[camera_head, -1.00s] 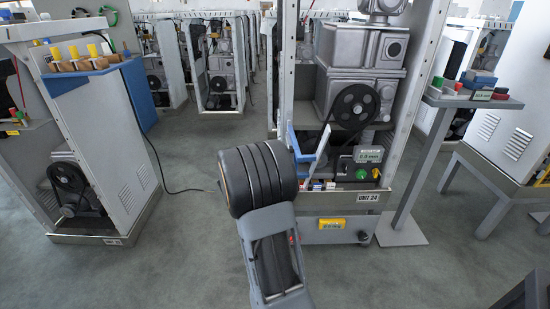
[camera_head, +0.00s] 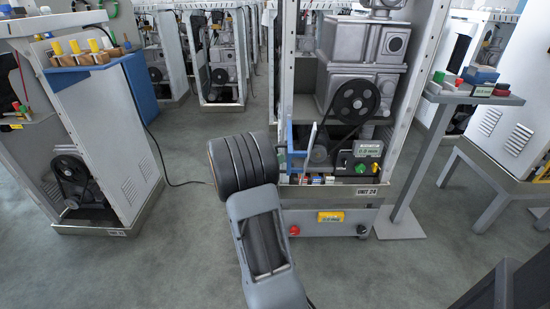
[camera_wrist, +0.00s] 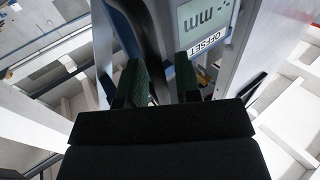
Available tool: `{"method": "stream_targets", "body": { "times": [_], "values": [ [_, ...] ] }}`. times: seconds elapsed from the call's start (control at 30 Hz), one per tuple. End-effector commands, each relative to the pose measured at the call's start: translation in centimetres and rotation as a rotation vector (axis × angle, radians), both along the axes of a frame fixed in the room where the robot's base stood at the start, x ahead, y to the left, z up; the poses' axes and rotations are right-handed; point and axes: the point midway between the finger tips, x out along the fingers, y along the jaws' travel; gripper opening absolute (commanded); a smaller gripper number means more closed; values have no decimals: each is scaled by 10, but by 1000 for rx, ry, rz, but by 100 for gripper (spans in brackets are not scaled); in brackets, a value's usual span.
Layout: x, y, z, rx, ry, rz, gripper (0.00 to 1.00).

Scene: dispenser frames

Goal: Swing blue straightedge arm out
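The blue straightedge arm shows as a narrow blue upright (camera_head: 290,135) at the left side of the Unit 24 dispenser frame (camera_head: 286,60). A thin pale blue-edged piece (camera_head: 311,139) leans beside it; I cannot tell how the two join. In the head view my gripper is hidden behind my own dark arm link. In the wrist view my gripper (camera_wrist: 165,85) has its two green-padded fingers apart. A blue-grey bar (camera_wrist: 152,25) runs down behind and between them; I see no clear contact. An offset display (camera_wrist: 207,18) in mm appears upside down just beyond the right finger.
A pulley wheel (camera_head: 354,102) and a panel with a green button (camera_head: 361,168) sit to the right inside the frame. A stand with coloured blocks (camera_head: 478,97) is right. Another cabinet (camera_head: 117,150) stands left. The floor between is open, with a cable across it.

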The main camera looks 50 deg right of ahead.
Motion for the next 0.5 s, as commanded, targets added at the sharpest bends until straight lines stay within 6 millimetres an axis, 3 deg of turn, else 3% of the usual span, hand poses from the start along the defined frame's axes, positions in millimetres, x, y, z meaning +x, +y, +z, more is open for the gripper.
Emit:
{"method": "stream_targets", "body": {
  "times": [0.33,0.5],
  "values": [
    [1,3,-2,3,1,1,38],
    [7,21,0,3,1,3,38]
  ]
}}
